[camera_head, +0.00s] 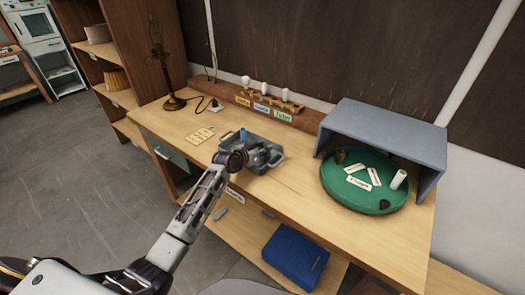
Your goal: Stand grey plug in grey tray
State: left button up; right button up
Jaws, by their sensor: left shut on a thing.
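The grey tray (225,144) stands on the workbench in the middle of the view, with a small blue item (243,133) at its back edge. My left gripper (272,155) is over the tray's front right part and hides much of its inside. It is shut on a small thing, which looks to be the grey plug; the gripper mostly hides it. I cannot tell whether the plug is upright or touches the tray floor. My right gripper is not in view.
A lamp stand (173,101) with a cord is at the back left, near a pale slotted piece (200,136). A bulb rack (267,107) with labels stands behind the tray. A green round tray (340,190) sits under a grey hood (385,130) at right. Bare bench lies between.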

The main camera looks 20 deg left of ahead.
pick_arm(q)
jog(key=shift+f, duration=0.35)
jog(key=o, duration=1)
jog(key=shift+r, duration=0.2)
jog(key=shift+v, duration=6.05)
